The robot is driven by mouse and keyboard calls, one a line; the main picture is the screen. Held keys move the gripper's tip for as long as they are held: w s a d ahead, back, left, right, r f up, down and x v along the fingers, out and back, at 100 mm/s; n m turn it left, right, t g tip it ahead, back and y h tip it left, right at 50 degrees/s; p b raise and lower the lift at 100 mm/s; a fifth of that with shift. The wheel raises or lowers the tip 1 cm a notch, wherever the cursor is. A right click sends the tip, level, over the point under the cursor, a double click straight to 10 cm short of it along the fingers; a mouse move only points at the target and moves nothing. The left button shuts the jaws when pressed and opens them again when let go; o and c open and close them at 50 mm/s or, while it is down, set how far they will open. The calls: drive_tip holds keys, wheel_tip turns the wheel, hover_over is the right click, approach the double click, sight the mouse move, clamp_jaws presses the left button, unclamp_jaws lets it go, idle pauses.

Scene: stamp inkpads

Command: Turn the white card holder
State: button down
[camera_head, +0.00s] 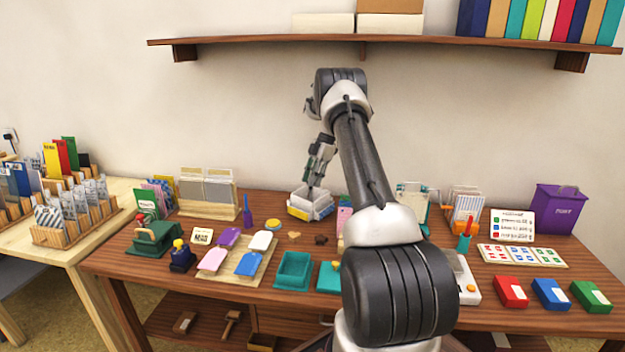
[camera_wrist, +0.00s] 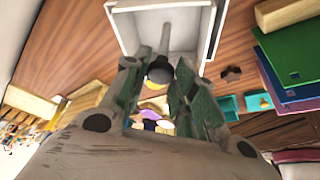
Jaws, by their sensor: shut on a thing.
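The white card holder (camera_head: 299,200) is an open box on the brown table, below the middle of the shelf. It sits at an angle, with yellow and blue along its lower edge. In the wrist view, the white holder (camera_wrist: 122,28) fills the top middle, and its hollow inside faces me. My gripper (camera_head: 313,183) points down into the holder from above and is shut on it. In the wrist view my gripper (camera_wrist: 160,62) has its fingers at the holder's near side. The fingers partly hide the exact contact.
A beige tray (camera_head: 265,262) with coloured tags and a teal tray (camera_head: 293,270) lie in front. A card rack (camera_head: 212,209) stands to the left. A purple box (camera_head: 557,209) stands at the far right. A wooden shelf (camera_head: 400,42) runs along the wall above.

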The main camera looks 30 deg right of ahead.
drive_tip(key=n+g, duration=0.1)
drive_tip(key=n, duration=0.1)
drive_tip(key=n+g, duration=0.1)
drive_tip(key=n, duration=0.2)
drive_tip(key=shift+w+h, duration=0.2)
drive_tip(key=shift+h, duration=0.1)
drive_tip(key=shift+n, duration=0.4)
drive_tip(key=c, duration=1.1)
unclamp_jaws()
drive_tip(key=shift+c, duration=0.2)
drive_tip(key=shift+r, duration=0.1)
wheel_tip(320, 180, up, 10)
